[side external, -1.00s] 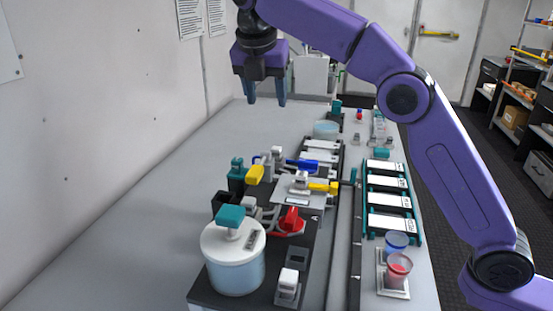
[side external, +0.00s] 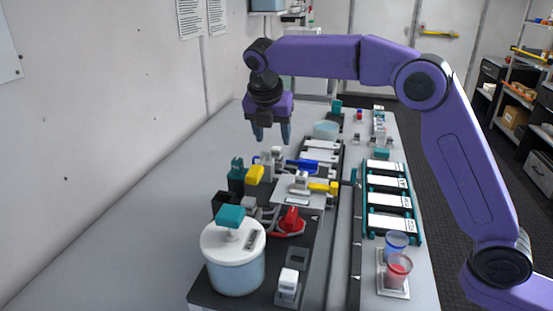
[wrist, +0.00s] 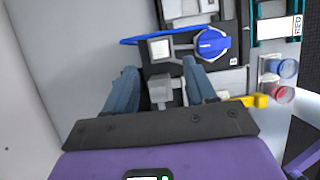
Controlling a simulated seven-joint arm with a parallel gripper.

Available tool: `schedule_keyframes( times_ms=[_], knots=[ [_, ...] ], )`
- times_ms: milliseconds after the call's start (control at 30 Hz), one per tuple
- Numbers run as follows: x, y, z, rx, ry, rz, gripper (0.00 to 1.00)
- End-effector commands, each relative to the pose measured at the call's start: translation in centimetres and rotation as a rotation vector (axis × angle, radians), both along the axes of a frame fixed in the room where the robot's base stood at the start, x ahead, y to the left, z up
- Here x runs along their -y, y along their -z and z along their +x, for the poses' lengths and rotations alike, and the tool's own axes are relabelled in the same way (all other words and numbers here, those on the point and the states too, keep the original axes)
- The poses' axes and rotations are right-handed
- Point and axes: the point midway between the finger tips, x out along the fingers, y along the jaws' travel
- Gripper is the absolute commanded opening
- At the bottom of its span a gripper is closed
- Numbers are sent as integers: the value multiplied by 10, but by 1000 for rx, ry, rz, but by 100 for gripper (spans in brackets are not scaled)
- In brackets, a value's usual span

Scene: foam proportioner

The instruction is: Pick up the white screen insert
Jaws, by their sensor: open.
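My gripper (side external: 272,136) is open and empty, pointing down above the far left part of the black equipment base. In the wrist view its fingers (wrist: 160,72) stand on either side of a grey block (wrist: 160,90), which is below them. Just ahead of the fingertips is a small block with a white square top (wrist: 160,48), left of a blue knob (wrist: 212,43). In the side view another white-topped block (side external: 288,281) stands at the base's near end, and another (side external: 301,179) near the yellow handle. I cannot tell which is the white screen insert.
A white lidded tank (side external: 236,266) with a teal cap stands at the near left. A teal-edged rack (side external: 390,225) and blue and red cups (side external: 397,268) lie right. The table is clear at left.

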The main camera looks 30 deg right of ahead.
Motion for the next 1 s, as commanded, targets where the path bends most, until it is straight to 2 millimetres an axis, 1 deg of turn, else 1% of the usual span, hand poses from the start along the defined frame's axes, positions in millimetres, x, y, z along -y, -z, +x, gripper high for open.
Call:
schedule_keyframes(
  times_ms=[167,300,433,567,767,867,900,933,967,1000],
  knots=[
    [5,10,4,-1,2,-1,55],
    [14,27,11,-2,2,-1,55],
    [18,42,15,-3,0,-2,55],
    [19,47,17,0,0,0,55],
    [20,48,17,1,0,1,55],
    [19,47,17,1,0,1,26],
    [19,47,17,1,0,1,13],
    [19,47,17,1,0,1,3],
    [19,47,17,1,0,1,0],
    [19,47,17,1,0,1,0]
  ],
)
